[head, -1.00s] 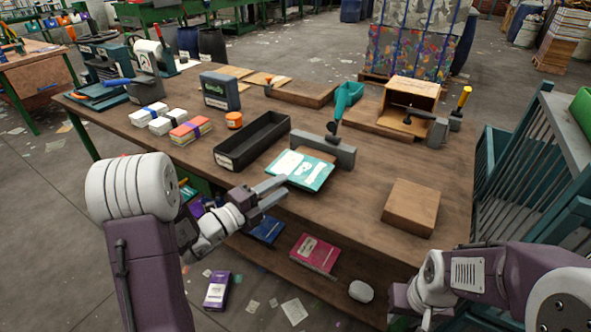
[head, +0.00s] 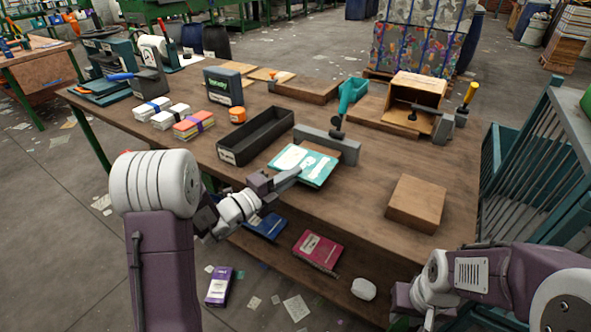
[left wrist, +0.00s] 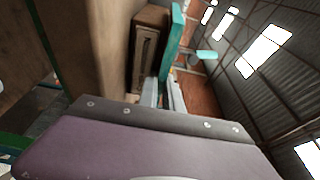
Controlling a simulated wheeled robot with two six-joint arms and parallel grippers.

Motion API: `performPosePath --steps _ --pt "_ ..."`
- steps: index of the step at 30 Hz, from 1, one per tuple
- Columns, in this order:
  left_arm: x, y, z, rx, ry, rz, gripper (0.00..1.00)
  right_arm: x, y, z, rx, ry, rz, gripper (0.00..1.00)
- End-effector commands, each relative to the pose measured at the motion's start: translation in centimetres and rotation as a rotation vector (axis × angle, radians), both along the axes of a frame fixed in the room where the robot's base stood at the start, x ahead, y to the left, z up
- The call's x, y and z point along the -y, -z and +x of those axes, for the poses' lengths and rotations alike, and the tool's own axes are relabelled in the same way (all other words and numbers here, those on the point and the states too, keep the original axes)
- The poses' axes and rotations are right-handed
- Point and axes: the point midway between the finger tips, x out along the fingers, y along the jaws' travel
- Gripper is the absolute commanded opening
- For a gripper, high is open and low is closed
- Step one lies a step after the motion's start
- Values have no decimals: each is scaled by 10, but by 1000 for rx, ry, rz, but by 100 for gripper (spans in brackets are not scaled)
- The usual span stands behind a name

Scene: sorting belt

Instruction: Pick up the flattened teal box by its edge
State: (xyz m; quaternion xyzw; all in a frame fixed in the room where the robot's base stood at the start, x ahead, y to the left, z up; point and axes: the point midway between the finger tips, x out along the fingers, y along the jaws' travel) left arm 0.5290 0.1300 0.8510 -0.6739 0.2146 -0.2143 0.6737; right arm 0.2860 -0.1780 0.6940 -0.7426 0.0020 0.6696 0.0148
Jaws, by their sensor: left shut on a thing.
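The flattened teal box (head: 312,172), teal with white patches, lies near the table's front edge, just in front of a grey bar-shaped fixture (head: 345,148). My left gripper (head: 292,176) reaches in from the left and is shut on the box's near left edge. I cannot tell whether the box is clear of the tabletop. In the left wrist view, the fingers (left wrist: 165,97) meet a thin upright teal slab (left wrist: 174,42), which looks like the box seen edge-on.
A black open tray (head: 227,155) stands left of the box. A brown carton (head: 414,204) lies to the right. A teal tape dispenser (head: 350,92) and an open cardboard box (head: 417,90) stand behind.

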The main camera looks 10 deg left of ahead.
Motion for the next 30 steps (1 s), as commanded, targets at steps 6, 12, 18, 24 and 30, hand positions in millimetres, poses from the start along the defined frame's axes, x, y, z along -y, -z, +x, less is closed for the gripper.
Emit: performPosePath --steps 6,12,18,24,30 --pt "0 -32 0 3 0 1 0 0 -18 0 0 0 0 31" --pt "29 -61 -10 3 7 0 0 0 -32 0 0 0 0 31" --pt "77 -90 -27 4 9 0 0 0 -44 0 0 0 0 31" --pt "104 -106 -37 3 4 0 0 0 -49 0 0 0 0 31" --pt "110 -109 -39 0 -1 0 0 0 -50 0 0 0 0 31"
